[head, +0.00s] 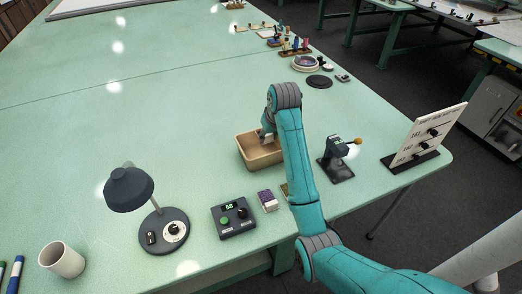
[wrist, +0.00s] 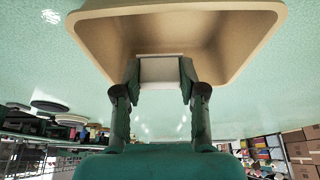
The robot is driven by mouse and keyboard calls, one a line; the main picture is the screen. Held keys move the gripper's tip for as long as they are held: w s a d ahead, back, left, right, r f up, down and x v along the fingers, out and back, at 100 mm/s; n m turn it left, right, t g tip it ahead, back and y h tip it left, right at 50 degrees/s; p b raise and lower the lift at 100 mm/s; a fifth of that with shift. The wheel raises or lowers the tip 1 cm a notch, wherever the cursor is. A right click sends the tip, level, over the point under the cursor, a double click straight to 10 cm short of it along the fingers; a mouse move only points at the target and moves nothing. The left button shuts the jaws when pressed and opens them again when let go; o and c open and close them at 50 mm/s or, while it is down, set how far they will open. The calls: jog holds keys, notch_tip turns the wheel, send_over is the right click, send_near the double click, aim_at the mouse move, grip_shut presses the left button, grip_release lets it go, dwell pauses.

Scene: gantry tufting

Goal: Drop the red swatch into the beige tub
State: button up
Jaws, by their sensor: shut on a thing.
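The beige tub (head: 262,161) stands open on the green table, near the middle of the head view. It also fills the top of the wrist view (wrist: 112,45). My gripper (head: 266,138) is over the tub's opening, partly hidden by my arm. In the wrist view my gripper (wrist: 160,75) is shut on a pale grey-white piece (wrist: 162,70), which lies between its two fingers and overlaps the tub in the picture. No red shows on the held piece. I cannot tell how deep it is in the tub. No red swatch is clearly visible elsewhere.
A control box (head: 234,216), a purple-and-white block (head: 267,200) and a dark lamp (head: 130,188) stand in front of the tub. A black stand (head: 336,165) and a white board (head: 428,133) are to the right. The table left of the tub is clear.

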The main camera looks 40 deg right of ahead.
jog(key=o, duration=1)
jog(key=shift+c, duration=0.2)
jog(key=shift+r, duration=0.1)
jog(key=shift+r, duration=2.8)
jog(key=shift+r, duration=0.1)
